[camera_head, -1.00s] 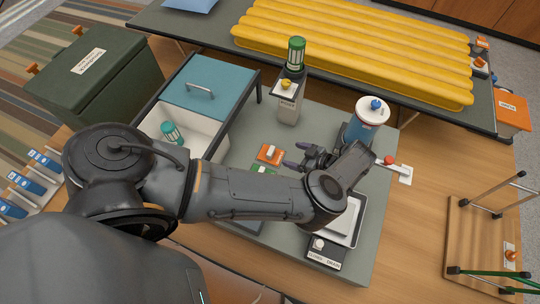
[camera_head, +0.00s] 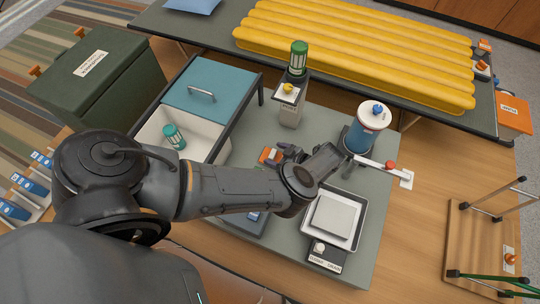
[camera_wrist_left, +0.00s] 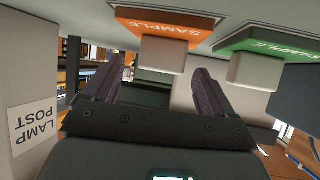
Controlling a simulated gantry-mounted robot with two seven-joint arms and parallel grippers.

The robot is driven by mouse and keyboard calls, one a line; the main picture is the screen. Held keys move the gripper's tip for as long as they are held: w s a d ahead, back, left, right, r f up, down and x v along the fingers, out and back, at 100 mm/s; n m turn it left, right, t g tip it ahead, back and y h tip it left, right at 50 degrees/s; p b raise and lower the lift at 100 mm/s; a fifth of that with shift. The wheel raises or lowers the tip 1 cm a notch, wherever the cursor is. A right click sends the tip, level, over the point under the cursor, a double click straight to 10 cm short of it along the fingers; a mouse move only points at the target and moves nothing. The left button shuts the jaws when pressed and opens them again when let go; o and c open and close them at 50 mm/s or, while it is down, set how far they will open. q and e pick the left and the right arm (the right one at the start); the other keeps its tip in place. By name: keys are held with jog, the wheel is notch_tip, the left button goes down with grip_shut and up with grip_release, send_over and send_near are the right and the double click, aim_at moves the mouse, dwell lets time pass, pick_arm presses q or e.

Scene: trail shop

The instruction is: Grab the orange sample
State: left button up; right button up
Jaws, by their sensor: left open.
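The orange sample (camera_head: 268,157) lies on the grey table, partly covered by my left gripper (camera_head: 284,154). In the left wrist view, the orange sample (camera_wrist_left: 165,22) shows its SAMPLE lettering, and its pale knob (camera_wrist_left: 163,54) lies between the fingers in the picture. There my left gripper (camera_wrist_left: 155,76) is open, with dark fingers apart on either side of the knob; I cannot tell whether they touch it. The green sample (camera_wrist_left: 265,42) with its own pale knob is just to the right. My right gripper is not in view.
A teal-lidded box (camera_head: 212,85) is at the left. Table beside the lamp post is free.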

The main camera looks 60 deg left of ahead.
pick_arm(q)
jog(key=shift+w, duration=0.1)
jog(key=shift+d, duration=0.2)
jog(key=c, duration=0.5)
jog(key=shift+a, duration=0.1)
jog(key=c, duration=0.7)
jog(key=shift+o, duration=0.2)
jog(key=shift+r, duration=0.15)
